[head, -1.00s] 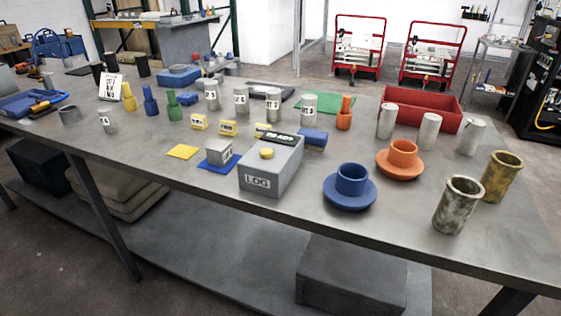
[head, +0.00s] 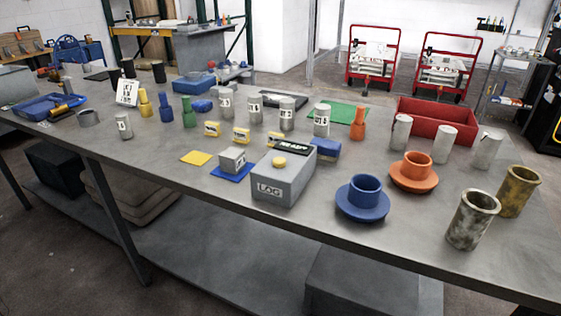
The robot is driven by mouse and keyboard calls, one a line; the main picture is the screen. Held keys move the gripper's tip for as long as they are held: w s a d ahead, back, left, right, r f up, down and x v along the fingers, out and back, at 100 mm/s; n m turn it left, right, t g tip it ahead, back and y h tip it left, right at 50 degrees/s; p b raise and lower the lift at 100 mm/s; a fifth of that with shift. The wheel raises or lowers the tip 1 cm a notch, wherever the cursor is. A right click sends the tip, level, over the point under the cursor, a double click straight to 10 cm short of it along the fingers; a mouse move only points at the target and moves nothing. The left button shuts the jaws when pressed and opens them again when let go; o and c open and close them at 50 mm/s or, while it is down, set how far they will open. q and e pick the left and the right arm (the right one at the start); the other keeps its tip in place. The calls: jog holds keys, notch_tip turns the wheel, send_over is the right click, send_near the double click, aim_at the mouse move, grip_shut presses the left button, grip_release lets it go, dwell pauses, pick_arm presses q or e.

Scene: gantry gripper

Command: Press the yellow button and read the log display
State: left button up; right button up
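The grey log box (head: 284,184), labelled LOG on its front, stands near the front edge of the table. The round yellow button (head: 279,162) sits on its top face. The dark log display (head: 293,148) is at the back of the box top; its pale characters are too small to read. Nothing touches the box or the button. Neither of my grippers shows in the head view.
A grey block (head: 232,159) on a blue mat stands left of the box. A blue flanged cup (head: 362,200) and an orange one (head: 413,174) stand to its right. Labelled grey cylinders (head: 286,114) stand behind. The table (head: 185,180) is bare to the front left.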

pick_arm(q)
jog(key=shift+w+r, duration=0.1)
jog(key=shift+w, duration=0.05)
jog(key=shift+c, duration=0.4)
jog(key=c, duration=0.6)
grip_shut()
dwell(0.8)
